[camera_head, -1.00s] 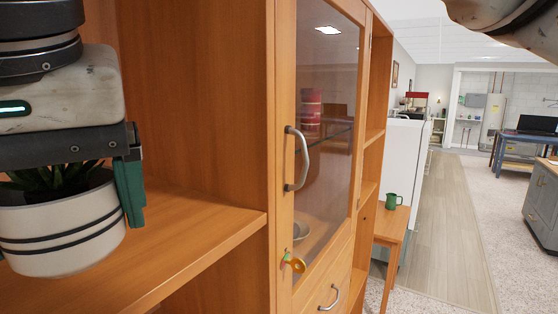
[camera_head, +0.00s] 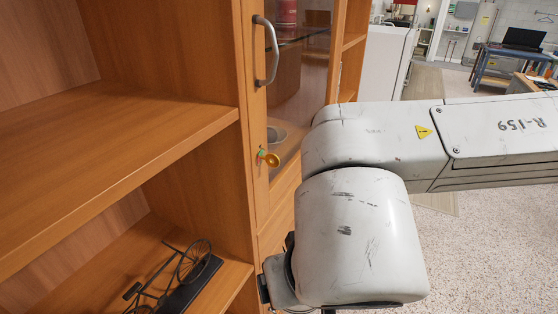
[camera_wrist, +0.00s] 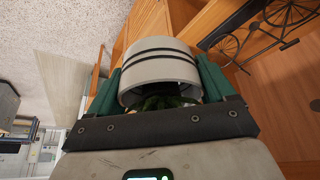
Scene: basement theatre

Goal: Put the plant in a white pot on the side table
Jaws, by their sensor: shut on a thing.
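The plant in a white pot (camera_wrist: 160,62) shows in the wrist view, a pale pot with dark bands and green leaves. My gripper (camera_wrist: 158,85) is shut on the pot, with one green finger on each side. The leaves are partly hidden in shadow next to the gripper body. In the head view my arm covers the right middle, and the pot and gripper are out of sight. The side table cannot be made out now; my arm covers the area right of the cabinet.
A wooden cabinet (camera_head: 247,150) with a glass door and a key stands close at the left. Its upper shelf (camera_head: 100,145) is bare in view. A bicycle model (camera_head: 175,280) sits on the lower shelf. Open carpet (camera_head: 490,250) lies to the right.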

